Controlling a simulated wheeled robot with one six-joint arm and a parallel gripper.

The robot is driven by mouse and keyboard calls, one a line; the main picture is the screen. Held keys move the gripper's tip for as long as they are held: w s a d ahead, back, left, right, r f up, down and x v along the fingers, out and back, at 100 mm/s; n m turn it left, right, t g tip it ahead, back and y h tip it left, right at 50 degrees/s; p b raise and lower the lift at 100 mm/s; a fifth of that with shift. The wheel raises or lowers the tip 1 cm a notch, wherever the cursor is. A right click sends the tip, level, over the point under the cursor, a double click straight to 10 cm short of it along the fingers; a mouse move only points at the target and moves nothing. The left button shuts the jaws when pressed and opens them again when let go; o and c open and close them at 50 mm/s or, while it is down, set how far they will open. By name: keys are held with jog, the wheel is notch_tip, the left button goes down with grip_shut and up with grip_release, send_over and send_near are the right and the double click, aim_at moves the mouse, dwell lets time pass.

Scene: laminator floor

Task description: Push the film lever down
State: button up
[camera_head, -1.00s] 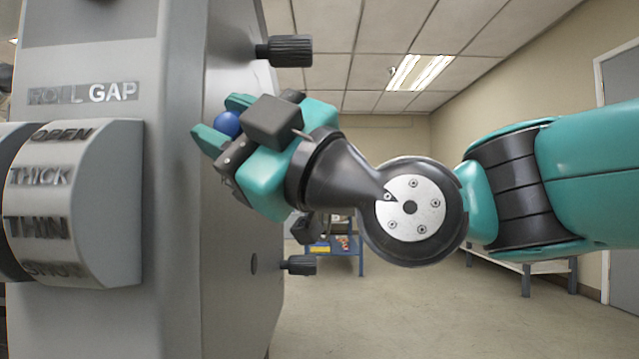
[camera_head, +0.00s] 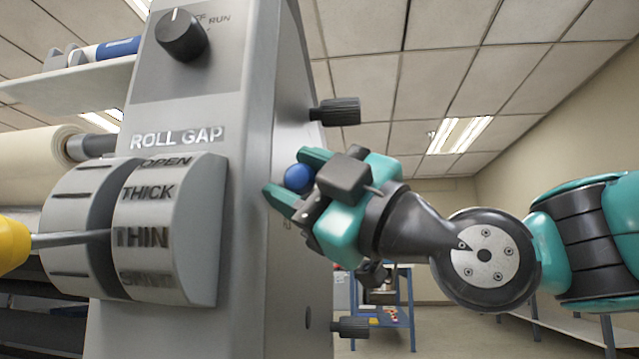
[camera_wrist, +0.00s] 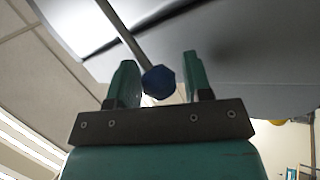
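The film lever shows as a blue ball knob (camera_head: 298,177) beside the machine's right side. In the wrist view the blue knob (camera_wrist: 159,82) sits on a thin metal rod running to the upper left. My gripper (camera_head: 287,178) reaches it from the right. In the wrist view my gripper (camera_wrist: 160,78) has its two green fingers apart, one on each side of the knob. The lever's pivot is hidden in the head view.
The grey machine (camera_head: 265,60) fills the left, with a roll gap dial (camera_head: 180,205), a yellow-ended lever (camera_head: 14,243) and a rotary switch (camera_head: 183,36). Black knobs (camera_head: 336,112) stick out on its right side. A blue cart (camera_head: 408,300) stands behind; open floor lies at right.

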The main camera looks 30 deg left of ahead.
dwell(0.4)
jog(key=b+v, duration=0.3)
jog(key=v, duration=1.4)
jog(key=shift+d, duration=0.2)
jog(key=shift+f, duration=0.15)
